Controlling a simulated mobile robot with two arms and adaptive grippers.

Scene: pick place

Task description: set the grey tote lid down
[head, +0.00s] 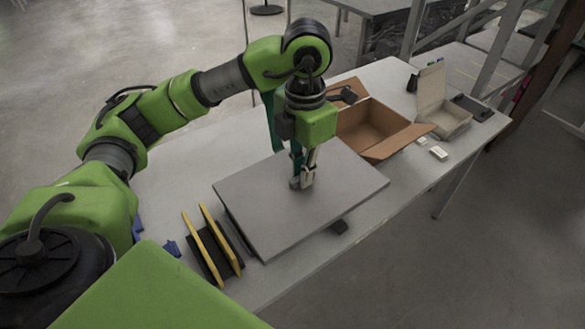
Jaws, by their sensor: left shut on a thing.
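The grey tote lid (256,212) is a flat rectangular panel over the middle of the table in the head view. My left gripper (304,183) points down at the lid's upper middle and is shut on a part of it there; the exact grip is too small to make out. The lid looks roughly level, with dark parts showing under its near right edge. I cannot tell whether it touches what is below. My right gripper is not in view.
An open cardboard box (366,125) stands behind and right of the lid. Beyond it is a smaller open carton (446,113), with small white items (438,153) nearby. A black rack with yellow rails (212,243) sits left of the lid. The table's front edge is close.

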